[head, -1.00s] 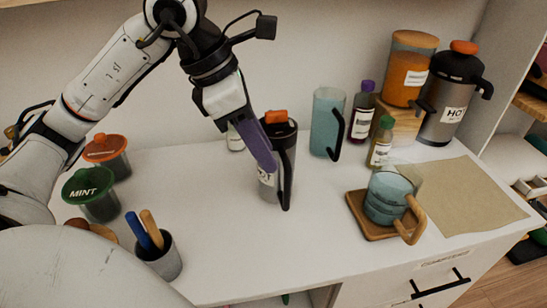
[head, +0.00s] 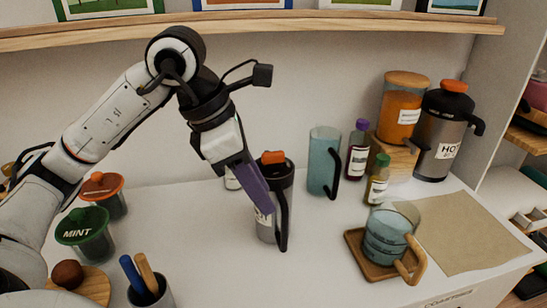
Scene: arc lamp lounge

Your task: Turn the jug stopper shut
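A grey jug (head: 267,231) with a dark lid and a dark handle on its right side stands upright on the white counter. An orange stopper (head: 272,157) sits on its top. My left gripper (head: 261,203) comes down from the upper left. Its purple finger crosses in front of the jug's upper body, below the stopper, and covers part of the label. Only one finger shows clearly, so I cannot tell if it is open or touching the jug. My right gripper is not in view. Another steel jug (head: 444,135), marked HOT, also has an orange top (head: 454,86).
A blue pitcher (head: 323,160) and bottles (head: 377,184) stand right of the jug. Stacked glass cups rest on a wooden tray (head: 354,240). Lidded jars (head: 86,232) and a utensil cup (head: 151,293) are left. Counter in front of the jug is clear.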

